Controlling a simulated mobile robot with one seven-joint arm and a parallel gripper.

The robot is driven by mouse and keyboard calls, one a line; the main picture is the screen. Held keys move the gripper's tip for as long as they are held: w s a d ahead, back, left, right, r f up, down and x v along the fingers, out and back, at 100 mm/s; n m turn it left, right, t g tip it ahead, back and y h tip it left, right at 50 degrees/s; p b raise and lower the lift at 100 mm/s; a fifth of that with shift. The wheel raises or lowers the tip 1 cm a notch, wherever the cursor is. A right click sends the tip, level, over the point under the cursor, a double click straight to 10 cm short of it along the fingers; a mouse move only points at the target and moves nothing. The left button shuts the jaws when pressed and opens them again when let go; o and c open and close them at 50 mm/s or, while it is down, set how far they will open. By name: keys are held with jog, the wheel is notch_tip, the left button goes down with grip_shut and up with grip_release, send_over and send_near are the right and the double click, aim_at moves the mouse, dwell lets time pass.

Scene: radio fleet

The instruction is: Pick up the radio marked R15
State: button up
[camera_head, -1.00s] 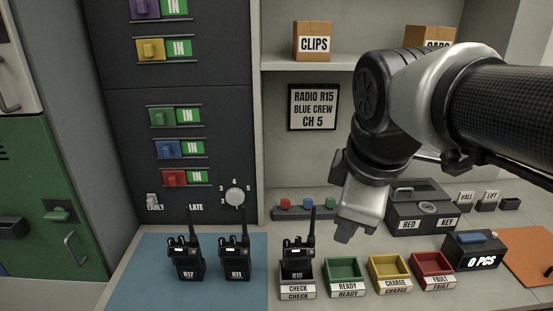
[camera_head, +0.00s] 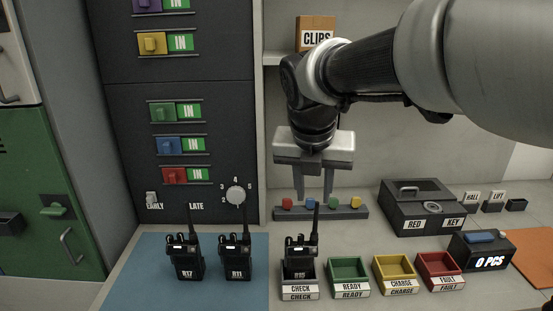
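The radio marked R15 (camera_head: 300,262) is black with a tall antenna. It stands upright in the black tray labelled CHECK (camera_head: 300,291). In the now view its mark is hard to read. My gripper (camera_head: 314,198) points down with two grey fingers spread apart and nothing between them. It appears above and behind the radio in the picture, in front of the button strip, with the antenna tip near the right finger. I cannot tell exactly how far the fingers are from the antenna. My arm hides the RADIO R15 sign.
Radios R17 (camera_head: 187,258) and R11 (camera_head: 237,257) stand on the blue mat (camera_head: 140,270) to the left. Green (camera_head: 348,270), yellow (camera_head: 394,268) and red (camera_head: 438,266) trays stand to the right. A button strip (camera_head: 350,213) and a key box (camera_head: 423,205) are behind.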

aim_at(316, 211)
jog(key=shift+w+d+b+x, duration=0.15)
jog(key=shift+b+x, duration=0.1)
jog(key=shift+x, duration=2.45)
jog(key=shift+w+d+b+x, duration=0.1)
jog(key=shift+d+b+x, duration=0.1)
jog(key=shift+x, duration=2.45)
jog(key=shift+r, duration=0.1)
jog(key=shift+c, duration=0.3)
grip_shut()
